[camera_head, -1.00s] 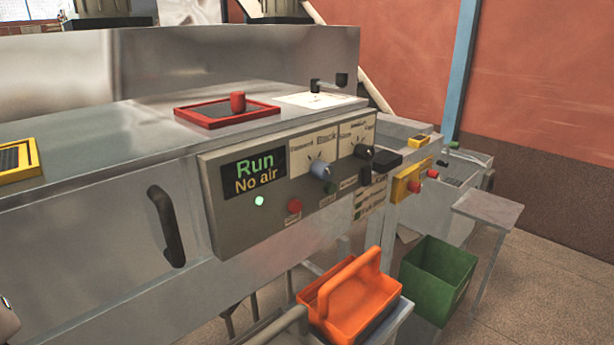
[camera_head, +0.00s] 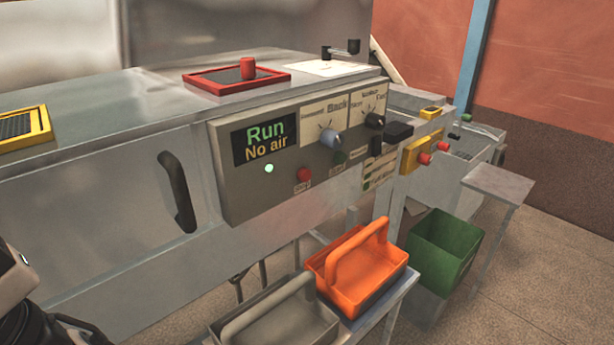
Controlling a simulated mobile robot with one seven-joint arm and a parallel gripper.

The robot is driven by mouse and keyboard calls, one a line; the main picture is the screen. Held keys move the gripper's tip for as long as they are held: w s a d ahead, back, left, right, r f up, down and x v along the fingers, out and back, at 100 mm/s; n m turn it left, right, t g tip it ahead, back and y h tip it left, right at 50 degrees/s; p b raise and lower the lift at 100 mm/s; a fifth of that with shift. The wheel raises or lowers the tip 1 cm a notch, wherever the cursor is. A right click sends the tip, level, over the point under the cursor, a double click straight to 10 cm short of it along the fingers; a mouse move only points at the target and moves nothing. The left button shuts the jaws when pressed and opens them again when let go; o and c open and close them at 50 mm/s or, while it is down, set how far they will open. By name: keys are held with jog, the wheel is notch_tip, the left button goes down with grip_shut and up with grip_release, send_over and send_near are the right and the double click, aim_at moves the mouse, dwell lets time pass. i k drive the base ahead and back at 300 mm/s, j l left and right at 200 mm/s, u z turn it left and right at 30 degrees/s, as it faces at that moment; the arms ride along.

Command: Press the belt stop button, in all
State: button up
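The grey control panel (camera_head: 235,200) on the front of the steel machine has a display (camera_head: 265,139) reading "Run" and "No air". A green light (camera_head: 269,168) glows below it. A red button (camera_head: 304,174) sits low on the panel above a small label, which seems to read "Stop". A dark green button (camera_head: 338,157) is right of it. A yellow box (camera_head: 410,160) with two red buttons stands further right; which button is the belt stop is not clearly readable. Part of my arm shows at the lower left, apart from the panel; my gripper's fingers are not visible.
A grey-blue knob (camera_head: 330,139) and a black knob (camera_head: 374,120) stick out of the panel. A black handle (camera_head: 177,190) is on the left. An orange tote (camera_head: 345,290), a grey tote (camera_head: 290,330) and a green bin (camera_head: 455,235) stand below. Space before the panel is clear.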

aim_at(304, 174)
jog(key=j+z, duration=0.3)
jog(key=z, duration=0.15)
jog(key=k+j+z, duration=0.15)
jog(key=z, duration=0.25)
